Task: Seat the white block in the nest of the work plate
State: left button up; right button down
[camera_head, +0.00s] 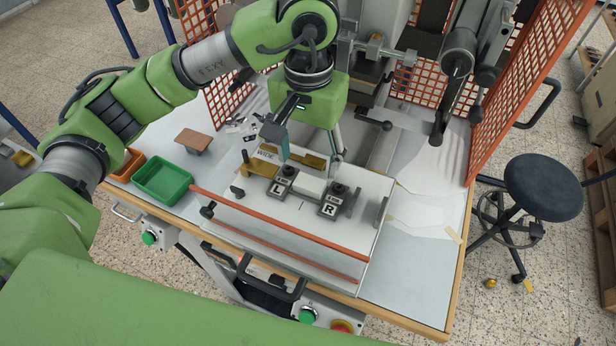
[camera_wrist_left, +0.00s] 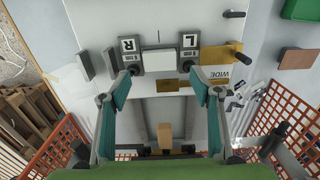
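The white block (camera_head: 308,187) lies between the dark clamps marked L (camera_head: 279,189) and R (camera_head: 330,206) on the pale work plate (camera_head: 290,215). In the left wrist view the block (camera_wrist_left: 158,61) fills the gap between those clamps. I cannot tell whether it sits fully down in the nest. My left gripper (camera_head: 308,160) is above and just behind the block. In the left wrist view its two teal fingers (camera_wrist_left: 158,82) are spread apart with nothing between them, short of the block. My right gripper is not in view.
A brass piece (camera_head: 262,166) is beside the "WIDE" label, left of clamp L. An orange bar (camera_head: 290,227) runs along the plate's front. A green bin (camera_head: 162,181), an orange bin (camera_head: 125,164) and a brown block (camera_head: 193,140) are at left. Orange mesh guards (camera_head: 520,75) flank the bench.

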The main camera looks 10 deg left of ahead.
pick_arm(q)
jog(key=shift+r, duration=2.35)
